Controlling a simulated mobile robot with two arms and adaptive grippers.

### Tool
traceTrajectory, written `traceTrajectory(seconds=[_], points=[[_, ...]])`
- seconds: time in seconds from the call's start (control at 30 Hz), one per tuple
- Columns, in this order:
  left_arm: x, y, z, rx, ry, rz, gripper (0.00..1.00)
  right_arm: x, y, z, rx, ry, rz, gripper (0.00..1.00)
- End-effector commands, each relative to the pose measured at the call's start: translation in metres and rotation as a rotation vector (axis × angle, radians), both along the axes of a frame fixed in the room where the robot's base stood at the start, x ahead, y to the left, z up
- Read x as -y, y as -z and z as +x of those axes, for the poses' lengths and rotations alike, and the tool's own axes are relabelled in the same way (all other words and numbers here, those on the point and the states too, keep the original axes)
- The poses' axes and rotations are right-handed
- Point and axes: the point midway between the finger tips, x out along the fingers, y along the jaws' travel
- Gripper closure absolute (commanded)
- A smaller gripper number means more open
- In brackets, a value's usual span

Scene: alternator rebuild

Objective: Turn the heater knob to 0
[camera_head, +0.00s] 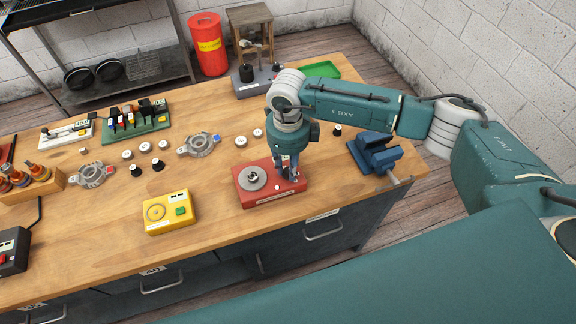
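A red box (268,198) with a round grey plate (252,178) on its top left stands near the front edge of the workbench; it looks like the heater. My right gripper (290,176) points down over the right part of this box, at or just above its top. It hides that part, and I cannot make out the knob or its setting. The fingers are small and dark here, so I cannot tell whether they are open or shut, or touch anything. A small white spot (277,187) shows on the box beside the fingers. My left gripper is not in view.
A blue vise (375,153) sits at the right edge. Several small round parts and grey metal housings (199,144) lie behind. Bare wood (222,224) lies between the yellow and red boxes.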

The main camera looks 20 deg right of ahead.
Motion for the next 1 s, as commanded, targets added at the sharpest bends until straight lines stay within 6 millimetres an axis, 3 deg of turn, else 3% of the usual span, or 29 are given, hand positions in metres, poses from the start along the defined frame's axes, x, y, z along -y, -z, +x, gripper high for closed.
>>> traceTrajectory(seconds=[0.1, 0.47, 1.0], points=[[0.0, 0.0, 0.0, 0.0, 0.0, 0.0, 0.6, 0.0, 0.0, 0.0, 0.0, 0.0, 0.0, 1.0], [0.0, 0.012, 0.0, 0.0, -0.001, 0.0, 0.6, 0.0, 0.002, 0.001, 0.003, -0.047, 0.0, 1.0], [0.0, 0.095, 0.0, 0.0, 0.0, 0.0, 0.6, 0.0, 0.007, 0.002, 0.006, -0.466, -0.001, 1.0]])
